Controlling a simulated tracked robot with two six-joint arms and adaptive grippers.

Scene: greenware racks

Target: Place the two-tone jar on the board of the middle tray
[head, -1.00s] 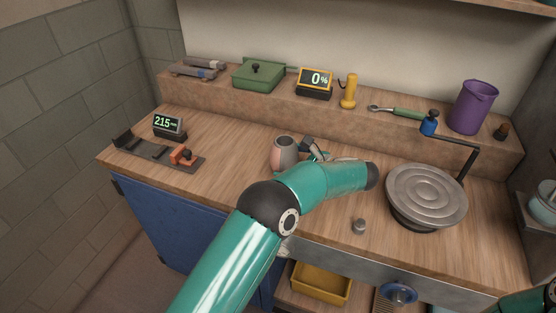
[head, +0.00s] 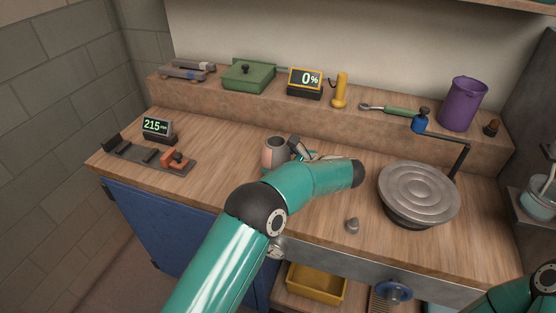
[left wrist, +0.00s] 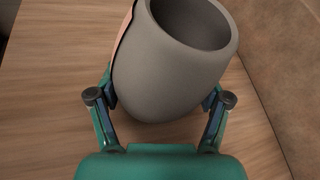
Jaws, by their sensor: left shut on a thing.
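The two-tone jar (head: 276,151), grey with a pink patch on its left side, is upright on or just above the wooden bench; I cannot tell if it touches the wood. In the left wrist view the open-topped jar (left wrist: 172,85) fills the space between my fingers. My left gripper (head: 293,150) is shut on the jar's body, coming from its right; it also shows in the left wrist view (left wrist: 160,92). My right gripper is not in view; only part of that arm shows at the lower right. I cannot make out the middle tray or its board.
A round grey banding wheel (head: 419,192) stands to the right, with a small grey knob-like piece (head: 352,226) before it. A caliper gauge (head: 150,155) lies left, by a 215 display (head: 158,127). A raised ledge behind holds a green box (head: 249,75) and a purple jug (head: 463,103).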

